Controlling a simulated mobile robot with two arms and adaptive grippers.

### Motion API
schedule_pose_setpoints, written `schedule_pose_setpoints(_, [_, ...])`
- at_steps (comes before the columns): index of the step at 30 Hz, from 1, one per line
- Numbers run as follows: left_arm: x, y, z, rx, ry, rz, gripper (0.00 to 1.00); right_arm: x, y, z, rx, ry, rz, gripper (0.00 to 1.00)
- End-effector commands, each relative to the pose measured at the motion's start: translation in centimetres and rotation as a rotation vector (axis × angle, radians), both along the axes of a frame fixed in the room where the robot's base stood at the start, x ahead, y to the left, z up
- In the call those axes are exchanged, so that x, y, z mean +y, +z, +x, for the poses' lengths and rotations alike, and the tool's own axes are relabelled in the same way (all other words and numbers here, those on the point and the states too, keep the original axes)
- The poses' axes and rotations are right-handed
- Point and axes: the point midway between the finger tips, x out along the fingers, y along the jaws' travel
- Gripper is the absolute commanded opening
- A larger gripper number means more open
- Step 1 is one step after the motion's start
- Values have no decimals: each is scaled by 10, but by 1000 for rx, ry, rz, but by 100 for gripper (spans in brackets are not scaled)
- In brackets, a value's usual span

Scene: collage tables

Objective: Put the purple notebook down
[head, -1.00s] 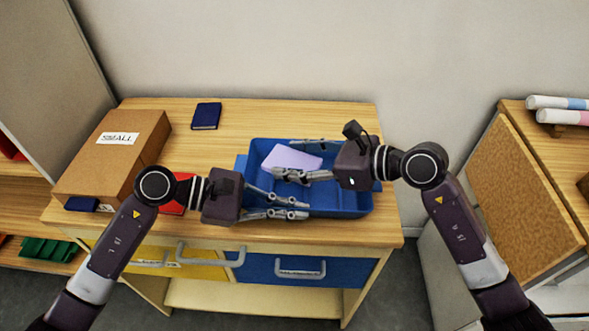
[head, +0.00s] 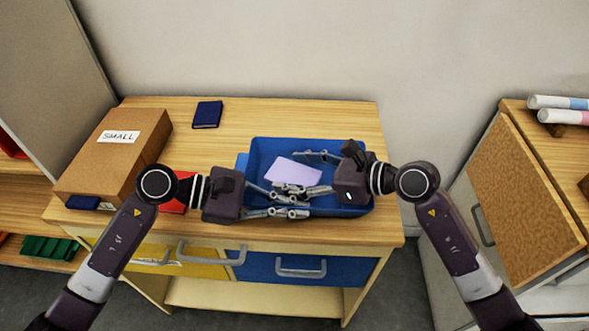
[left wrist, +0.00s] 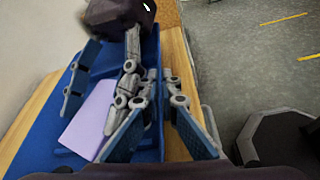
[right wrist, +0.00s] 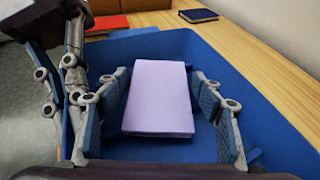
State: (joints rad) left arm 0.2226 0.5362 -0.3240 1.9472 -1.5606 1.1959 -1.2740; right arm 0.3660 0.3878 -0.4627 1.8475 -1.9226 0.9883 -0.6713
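The purple notebook (head: 293,170) is inside the blue tray (head: 364,200), between the fingers of my right gripper (head: 308,172). In the right wrist view the notebook (right wrist: 160,98) lies flat between the two finger pads, which come close to its side edges and appear to grip it. I cannot tell whether its underside touches the tray floor. My left gripper (head: 278,203) is open and empty at the tray's front left, its pads apart in the left wrist view (left wrist: 160,133). The notebook (left wrist: 90,117) also shows there, partly hidden by fingers.
A cardboard box (head: 115,155) labelled SMALL stands at the left of the wooden table (head: 250,112). A dark blue notebook (head: 207,114) lies behind. A red item (head: 174,206) is beside my left wrist. The table's back middle is clear.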

Motion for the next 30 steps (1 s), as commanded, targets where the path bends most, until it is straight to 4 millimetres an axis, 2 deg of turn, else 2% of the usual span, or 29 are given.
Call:
schedule_pose_setpoints(10, [0, 0, 0, 0, 0, -1, 0, 0, 2, 0, -1, -1, 1, 69])
schedule_pose_setpoints(14, [0, 0, 0, 0, 0, -1, 0, 0, 13, 1, -3, -1, 3, 69])
schedule_pose_setpoints(24, [0, 0, 0, 0, 0, 0, 0, -60, 36, -24, -1, -3, -5, 69])
schedule_pose_setpoints(30, [0, 0, 0, 0, 0, -1, 0, -89, 49, -36, 0, -3, -3, 69])
